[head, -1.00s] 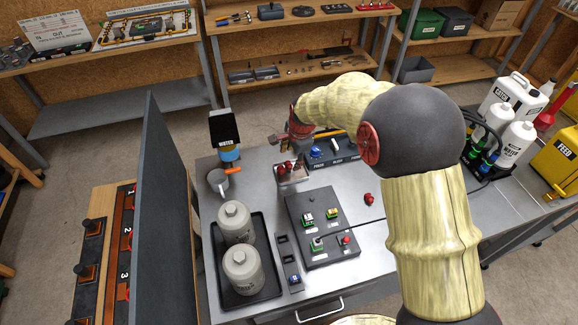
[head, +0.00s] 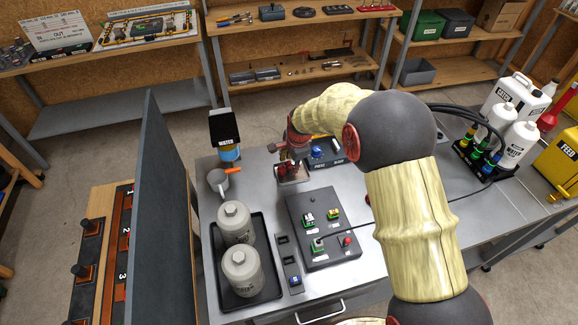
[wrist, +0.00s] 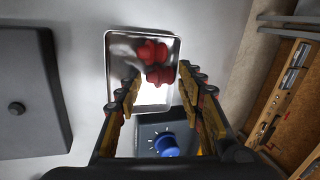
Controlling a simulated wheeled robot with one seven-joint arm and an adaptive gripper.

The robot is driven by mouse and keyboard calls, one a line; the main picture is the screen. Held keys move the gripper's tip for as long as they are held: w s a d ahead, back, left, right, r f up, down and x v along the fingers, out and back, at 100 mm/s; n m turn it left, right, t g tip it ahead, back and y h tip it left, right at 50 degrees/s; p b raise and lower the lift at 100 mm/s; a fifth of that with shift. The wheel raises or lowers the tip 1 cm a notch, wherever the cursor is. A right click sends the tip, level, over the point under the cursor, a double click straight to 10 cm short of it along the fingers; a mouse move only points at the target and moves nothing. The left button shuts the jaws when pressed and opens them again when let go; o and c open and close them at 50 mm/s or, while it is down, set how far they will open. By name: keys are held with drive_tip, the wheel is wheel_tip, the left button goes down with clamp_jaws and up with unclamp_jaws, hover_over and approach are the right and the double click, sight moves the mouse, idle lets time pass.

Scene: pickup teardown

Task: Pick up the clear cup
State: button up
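I cannot clearly make out a clear cup. In the wrist view a shiny metal tray (wrist: 157,93) lies ahead of my gripper (wrist: 160,82), holding red knob-like pieces (wrist: 156,62). A pale, see-through smear beside them may be clear material, but its outline is uncertain. My gripper's fingers are spread apart over the tray's near part, with nothing visibly held between them. In the head view the tray (head: 293,181) sits on the grey workbench below my gripper (head: 291,163), which partly hides it. A grey cup-like vessel (head: 218,182) stands left of it.
A blue knob (wrist: 166,145) on a dark panel lies under my gripper. A dark box with buttons (head: 322,228) is nearer, and two grey canisters (head: 242,272) stand in a black tray. A tall dark panel (head: 163,210) borders the bench's left side.

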drive_tip(key=c, duration=0.4)
drive_tip(key=shift+c, duration=0.2)
drive_tip(key=shift+r, duration=0.1)
